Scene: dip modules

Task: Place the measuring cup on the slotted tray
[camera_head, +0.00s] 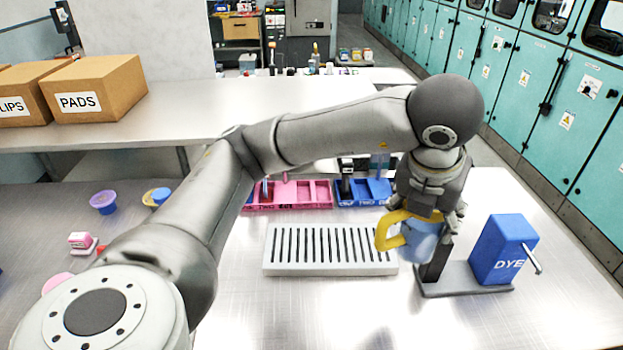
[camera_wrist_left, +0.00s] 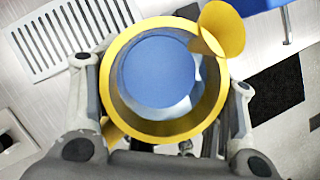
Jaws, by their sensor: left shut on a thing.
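The measuring cup (camera_head: 424,243) has a light blue body and a yellow handle that points left in the head view. My left gripper (camera_head: 434,208) is shut on it from above and holds it to the right of the slotted tray (camera_head: 331,269). In the left wrist view the cup (camera_wrist_left: 112,95) shows its yellow rim and blue inside between the two fingers of the gripper (camera_wrist_left: 163,88). The white tray with dark slots lies on the table; it also shows at the upper left of the wrist view (camera_wrist_left: 37,72). My right gripper is not in view.
A blue dye dispenser (camera_head: 503,250) on a grey base stands close to the cup's right. A pink bin (camera_head: 290,196) and a blue bin (camera_head: 365,193) sit behind the tray. Small cups and a pink stamp (camera_head: 80,240) are at the left. The table front is clear.

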